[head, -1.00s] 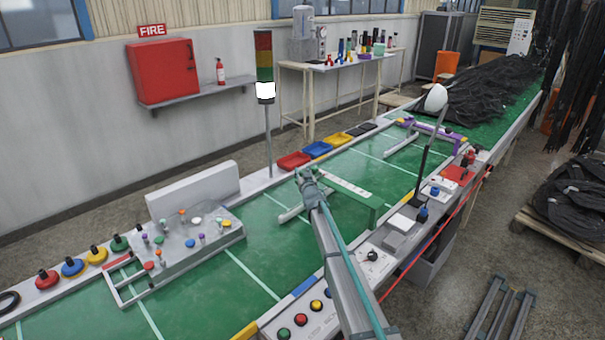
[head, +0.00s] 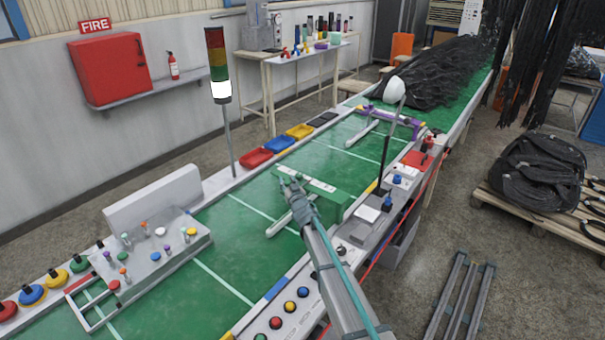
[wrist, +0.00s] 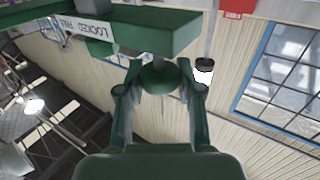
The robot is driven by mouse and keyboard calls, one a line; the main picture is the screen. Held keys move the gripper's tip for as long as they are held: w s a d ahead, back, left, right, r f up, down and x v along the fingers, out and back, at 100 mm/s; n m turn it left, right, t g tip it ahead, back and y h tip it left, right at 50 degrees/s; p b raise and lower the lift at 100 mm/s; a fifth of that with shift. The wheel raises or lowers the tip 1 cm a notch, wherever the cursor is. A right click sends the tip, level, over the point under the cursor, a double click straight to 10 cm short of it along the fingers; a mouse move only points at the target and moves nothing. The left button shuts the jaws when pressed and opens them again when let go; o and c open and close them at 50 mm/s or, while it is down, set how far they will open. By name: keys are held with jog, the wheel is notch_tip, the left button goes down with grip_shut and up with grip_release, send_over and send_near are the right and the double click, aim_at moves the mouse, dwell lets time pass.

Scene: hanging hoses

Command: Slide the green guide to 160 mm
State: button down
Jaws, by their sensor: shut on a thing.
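The green guide (head: 338,201) is a bar with a pale label on top, lying across the green conveyor belt (head: 235,225) in the head view. A white rod (head: 281,224) shows beside it, low over the belt. My gripper (head: 288,182) is at the guide's far end, on the wall side. In the wrist view, the guide (wrist: 130,35) crosses the top, its label reading LOCKED and FREE upside down. My gripper (wrist: 158,88) is shut on a round green knob (wrist: 158,75) beneath the guide. Any scale marks are too small to read.
A purple guide (head: 391,120) crosses the belt farther back. Red, blue and yellow trays (head: 279,144) line the wall-side edge. A grey fixture with coloured knobs (head: 160,240) is at the left. A lamp (head: 394,89) rises on the near side.

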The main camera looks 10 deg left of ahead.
jog(key=shift+d, duration=0.1)
jog(key=c, duration=0.7)
grip_release()
jog(key=shift+s, duration=0.1)
jog(key=v, duration=1.1)
jog(key=shift+s+d, duration=0.15)
jog(key=shift+s, duration=0.25)
